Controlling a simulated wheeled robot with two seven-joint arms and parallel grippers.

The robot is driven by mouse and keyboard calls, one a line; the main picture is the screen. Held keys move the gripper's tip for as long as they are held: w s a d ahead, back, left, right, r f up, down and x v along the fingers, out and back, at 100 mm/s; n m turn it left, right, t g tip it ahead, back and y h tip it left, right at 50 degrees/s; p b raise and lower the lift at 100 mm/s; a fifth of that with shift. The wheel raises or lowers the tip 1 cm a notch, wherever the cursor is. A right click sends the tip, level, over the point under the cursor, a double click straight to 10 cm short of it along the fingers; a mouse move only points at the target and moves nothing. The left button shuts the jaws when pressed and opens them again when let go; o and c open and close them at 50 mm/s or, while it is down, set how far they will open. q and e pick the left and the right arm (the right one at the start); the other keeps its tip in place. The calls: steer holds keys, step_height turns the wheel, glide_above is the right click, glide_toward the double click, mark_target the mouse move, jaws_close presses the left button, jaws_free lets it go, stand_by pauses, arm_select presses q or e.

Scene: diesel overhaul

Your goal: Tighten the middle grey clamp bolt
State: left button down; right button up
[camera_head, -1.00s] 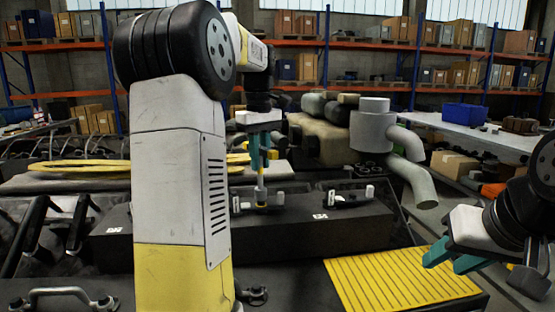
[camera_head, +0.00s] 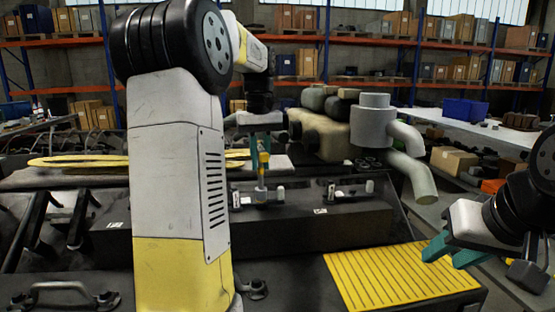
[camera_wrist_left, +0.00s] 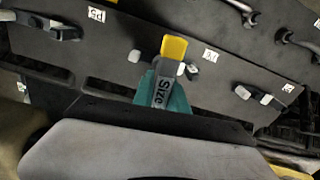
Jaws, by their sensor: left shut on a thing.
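My left gripper (camera_head: 263,143) is shut on a grey and yellow tool (camera_head: 263,162), held upright with its lower end at a grey clamp (camera_head: 262,196) on the long dark block. In the left wrist view the gripper (camera_wrist_left: 163,95) holds the tool (camera_wrist_left: 163,92), marked "Size", with its yellow end pointing away over the clamp. The clamp (camera_wrist_left: 137,57) is partly hidden behind the tool, so I cannot tell whether tool and bolt are engaged. Another clamp (camera_head: 350,190) sits to the right; a further clamp (camera_wrist_left: 52,27) shows at upper left. My right gripper (camera_head: 452,253) is open and empty.
The dark block (camera_head: 330,228) carries the clamps. A yellow ribbed mat (camera_head: 390,277) lies in front right. A grey cylinder with pipes (camera_head: 374,125) stands behind right. My left arm hides the block's left part. Shelves and a side table are farther back.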

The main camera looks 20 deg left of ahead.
arm_select(q)
steer(key=m, duration=1)
steer(key=shift+m, duration=0.4)
steer(key=m, duration=0.4)
steer(key=shift+m, duration=0.3)
steer(key=m, duration=0.5)
steer(key=shift+m, duration=0.3)
steer(key=shift+n, duration=0.4)
steer(key=c, duration=2)
jaws_free()
jaws_close()
